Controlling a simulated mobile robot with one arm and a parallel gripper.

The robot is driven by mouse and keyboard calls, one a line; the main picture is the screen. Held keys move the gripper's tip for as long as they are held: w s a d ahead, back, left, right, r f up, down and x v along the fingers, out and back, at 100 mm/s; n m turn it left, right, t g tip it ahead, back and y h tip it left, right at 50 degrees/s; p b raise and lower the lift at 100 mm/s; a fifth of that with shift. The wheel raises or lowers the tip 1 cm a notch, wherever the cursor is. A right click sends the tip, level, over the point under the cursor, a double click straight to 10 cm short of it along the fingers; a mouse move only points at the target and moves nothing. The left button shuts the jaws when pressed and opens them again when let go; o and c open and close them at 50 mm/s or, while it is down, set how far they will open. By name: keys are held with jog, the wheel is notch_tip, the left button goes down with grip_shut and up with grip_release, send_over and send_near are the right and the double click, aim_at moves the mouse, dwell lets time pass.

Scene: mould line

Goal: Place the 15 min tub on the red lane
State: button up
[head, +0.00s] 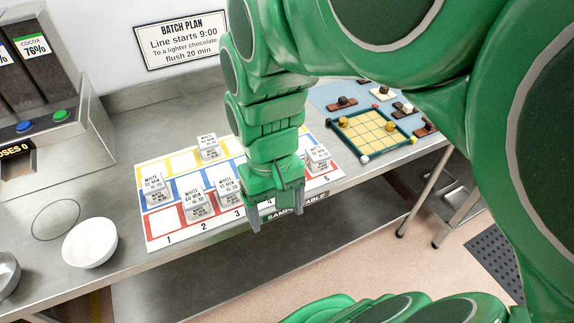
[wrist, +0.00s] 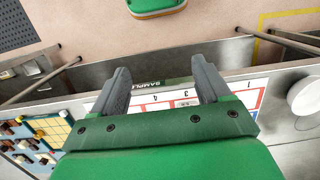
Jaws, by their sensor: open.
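The lane sheet (head: 180,163) lies on the steel table in the head view, with yellow, blue and red rows and numbered columns. The red lane (head: 165,222) is its front row. Several white labelled tubs stand on the sheet: one at the back (head: 209,147), one at the left (head: 154,190), two near the front (head: 196,207) (head: 228,191), and one at the right (head: 318,158). I cannot tell which is the 15 min tub; the print is too small. My gripper (head: 275,212) is open and empty at the table's front edge. Its fingers also show in the wrist view (wrist: 160,88).
A white bowl (head: 90,243) stands front left. A cocoa dispenser (head: 38,110) stands at the back left. A green-framed game board (head: 371,132) with pieces lies at the right. My arm hides part of the sheet. A batch plan sign (head: 180,40) hangs behind.

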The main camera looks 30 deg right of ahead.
jog(key=s+d, duration=0.1)
jog(key=s, duration=0.5)
jog(key=shift+o, duration=0.4)
